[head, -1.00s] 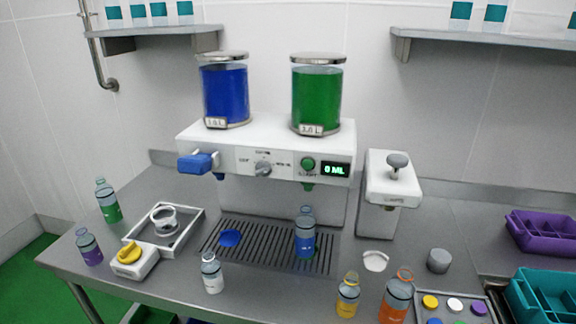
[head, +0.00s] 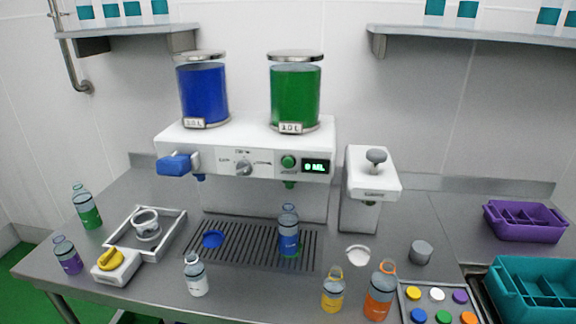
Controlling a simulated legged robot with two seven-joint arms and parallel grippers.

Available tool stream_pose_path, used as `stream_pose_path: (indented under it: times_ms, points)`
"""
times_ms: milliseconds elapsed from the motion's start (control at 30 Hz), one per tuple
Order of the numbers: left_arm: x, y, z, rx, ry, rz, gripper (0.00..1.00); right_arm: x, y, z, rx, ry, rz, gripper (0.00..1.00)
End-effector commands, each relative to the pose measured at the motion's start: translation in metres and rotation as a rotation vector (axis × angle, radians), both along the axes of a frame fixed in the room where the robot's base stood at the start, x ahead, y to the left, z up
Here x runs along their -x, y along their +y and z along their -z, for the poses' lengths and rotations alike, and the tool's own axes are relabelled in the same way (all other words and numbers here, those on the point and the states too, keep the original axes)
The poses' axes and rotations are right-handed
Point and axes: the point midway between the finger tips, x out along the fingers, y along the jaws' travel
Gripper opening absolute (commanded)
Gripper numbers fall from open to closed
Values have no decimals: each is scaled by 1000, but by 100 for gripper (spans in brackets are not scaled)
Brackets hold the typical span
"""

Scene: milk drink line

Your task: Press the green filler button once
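The green filler button (head: 288,161) is a round green knob on the front of the white filler machine (head: 225,138), left of a small display (head: 316,166) that seems to read 0 ML. A green nozzle (head: 289,184) hangs below the button. The tank of green liquid (head: 295,97) stands above it. A bottle with blue liquid (head: 289,232) stands upright on the drip grate under the green nozzle. Neither of my grippers is in view.
A blue lever (head: 174,165) sticks out at the machine's left. A white capping device (head: 372,182) stands to the right. Purple (head: 526,221) and teal (head: 535,285) crates are at the right.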

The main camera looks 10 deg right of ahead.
Motion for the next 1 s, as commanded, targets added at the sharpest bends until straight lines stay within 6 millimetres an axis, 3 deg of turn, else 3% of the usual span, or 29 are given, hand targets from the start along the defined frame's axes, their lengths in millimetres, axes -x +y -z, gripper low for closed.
stream_pose_path:
  times_ms: [133, 1000]
  points:
    - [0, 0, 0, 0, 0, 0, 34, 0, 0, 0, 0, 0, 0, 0]
    - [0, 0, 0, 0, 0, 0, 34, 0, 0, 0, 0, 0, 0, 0]
